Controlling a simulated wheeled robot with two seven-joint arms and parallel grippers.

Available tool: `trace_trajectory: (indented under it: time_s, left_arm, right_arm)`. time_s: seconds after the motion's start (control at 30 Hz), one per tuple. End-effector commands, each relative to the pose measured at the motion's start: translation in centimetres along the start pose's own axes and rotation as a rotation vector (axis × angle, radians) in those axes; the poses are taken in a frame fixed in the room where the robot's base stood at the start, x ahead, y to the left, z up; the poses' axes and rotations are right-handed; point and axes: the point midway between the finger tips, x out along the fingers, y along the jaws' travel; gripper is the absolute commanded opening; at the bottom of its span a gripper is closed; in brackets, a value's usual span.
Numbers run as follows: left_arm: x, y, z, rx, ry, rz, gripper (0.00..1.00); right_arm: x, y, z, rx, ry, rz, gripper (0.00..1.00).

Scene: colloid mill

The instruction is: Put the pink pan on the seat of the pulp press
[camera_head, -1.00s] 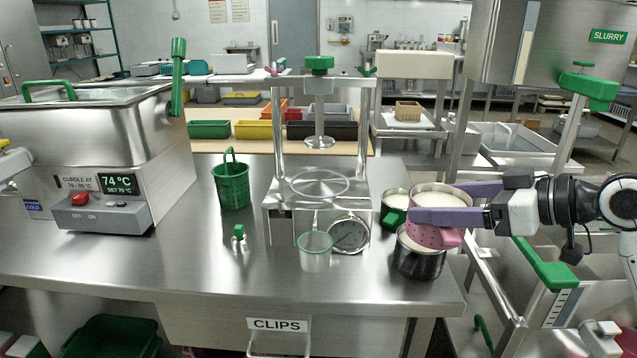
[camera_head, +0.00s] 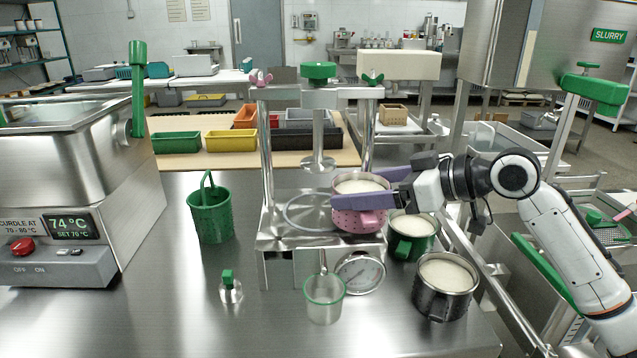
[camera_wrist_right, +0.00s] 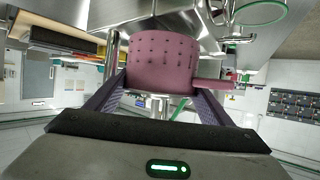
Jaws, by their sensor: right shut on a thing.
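The pink pan (camera_head: 359,212), perforated and filled with white stuff, is held by my right gripper (camera_head: 362,186), whose purple fingers lie around it. The pan is at the right side of the pulp press's seat (camera_head: 283,240), overlapping the ring (camera_head: 300,222) marked on it. I cannot tell whether it touches the seat. The pressing plate (camera_head: 318,164) of the press hangs above, a little left of the pan. In the right wrist view the pan (camera_wrist_right: 163,62) sits between the fingers, its handle pointing right. My left gripper is not in view.
A green pan (camera_head: 413,237) and a steel pan (camera_head: 445,285), both with white contents, stand right of the press.

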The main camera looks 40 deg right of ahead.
Motion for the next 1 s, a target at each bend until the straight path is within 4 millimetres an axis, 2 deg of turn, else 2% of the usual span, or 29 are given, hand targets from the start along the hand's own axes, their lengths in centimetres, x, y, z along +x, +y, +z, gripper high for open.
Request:
trace_trajectory:
  time_s: [0.03,0.2,0.47,0.73,0.8,1.0]
  left_arm:
    - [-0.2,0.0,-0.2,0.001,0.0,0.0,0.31]
    - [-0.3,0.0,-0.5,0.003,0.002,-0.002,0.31]
    - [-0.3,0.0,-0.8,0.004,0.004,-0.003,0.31]
    - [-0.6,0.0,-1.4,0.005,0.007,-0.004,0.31]
    - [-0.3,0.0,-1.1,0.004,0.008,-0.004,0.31]
    - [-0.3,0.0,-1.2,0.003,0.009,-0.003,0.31]
  right_arm:
    - [0.9,0.0,-0.8,-0.002,0.005,0.0,0.42]
    - [3.5,0.0,-2.0,0.001,0.007,0.0,0.42]
    - [5.3,0.0,-2.5,0.0,0.005,0.002,0.42]
    - [8.5,-0.1,-4.0,-0.001,0.007,0.0,0.42]
    - [8.9,-0.1,-2.6,0.003,0.002,-0.001,0.42]
    - [9.0,0.0,-2.2,0.0,0.004,0.001,0.42]
